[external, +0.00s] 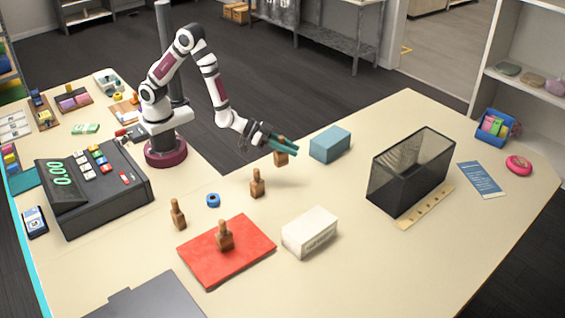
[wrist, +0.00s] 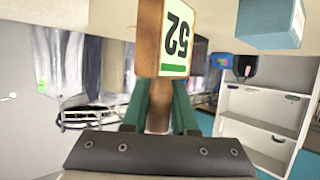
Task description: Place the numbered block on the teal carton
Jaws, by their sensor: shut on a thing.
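My gripper (external: 283,146) has teal fingers, shut on the handle of the numbered block (external: 281,158). The block is brown wood. In the wrist view, the block (wrist: 165,38) shows a white label with "52" and a green stripe, and the gripper (wrist: 158,105) closes around its narrow handle. The block appears to be held above the table. The teal carton (external: 331,144) stands on the table just right of the block, apart from it, with its top bare. The carton also shows at the upper right of the wrist view (wrist: 271,24).
Similar wooden blocks stand on the table (external: 257,184) (external: 178,214) and on a red mat (external: 250,256). A white carton (external: 310,232) and a blue ring (external: 213,200) are nearby. A dark wire basket (external: 408,178) stands right of the teal carton. A cash register (external: 95,185) is left.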

